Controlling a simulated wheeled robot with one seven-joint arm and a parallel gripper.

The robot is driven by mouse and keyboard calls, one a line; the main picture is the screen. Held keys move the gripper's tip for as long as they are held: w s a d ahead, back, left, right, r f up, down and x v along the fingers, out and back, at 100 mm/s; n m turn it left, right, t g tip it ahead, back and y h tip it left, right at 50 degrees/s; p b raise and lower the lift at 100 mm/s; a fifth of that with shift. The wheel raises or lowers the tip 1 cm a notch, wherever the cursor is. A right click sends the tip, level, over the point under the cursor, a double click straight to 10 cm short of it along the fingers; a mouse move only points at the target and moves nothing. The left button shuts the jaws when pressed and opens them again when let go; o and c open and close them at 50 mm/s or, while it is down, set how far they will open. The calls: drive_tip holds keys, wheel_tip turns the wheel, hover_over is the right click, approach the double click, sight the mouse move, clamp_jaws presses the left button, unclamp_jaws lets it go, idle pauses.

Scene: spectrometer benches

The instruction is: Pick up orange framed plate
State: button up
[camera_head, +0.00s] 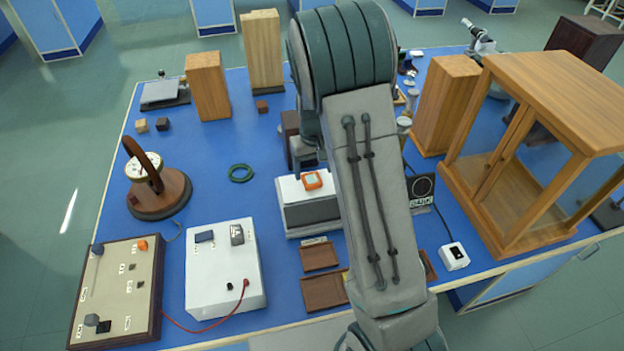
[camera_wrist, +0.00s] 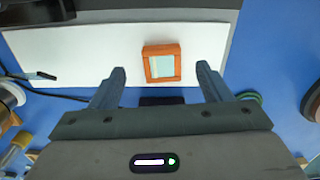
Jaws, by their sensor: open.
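The orange framed plate (camera_head: 312,181) is a small square orange frame with a pale centre. In the head view it lies on the white top of a grey box-shaped instrument (camera_head: 305,214). In the wrist view the plate (camera_wrist: 162,63) lies ahead of my open gripper (camera_wrist: 161,75), roughly centred between its two fingers, slightly to the right. Nothing is held between the fingers. The wrist view does not make clear how high the fingers are above the white top. In the head view my arm covers the middle of the bench and my gripper is mostly hidden behind it.
A wood-framed glass cabinet (camera_head: 462,197) stands at the right. A white box (camera_head: 223,268) with a red cable and a beige panel (camera_head: 117,292) lie at the front left. A green ring (camera_head: 240,173) lies left of the instrument. Wooden blocks (camera_head: 208,86) stand behind.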

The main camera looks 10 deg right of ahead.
sight(313, 181)
drive_tip(key=shift+w+a+f+p, duration=0.15)
drive_tip(key=shift+f+p, duration=0.3)
drive_tip(key=shift+f, duration=1.65)
drive_tip(key=c, duration=1.1)
drive_tip(key=shift+r, duration=0.15)
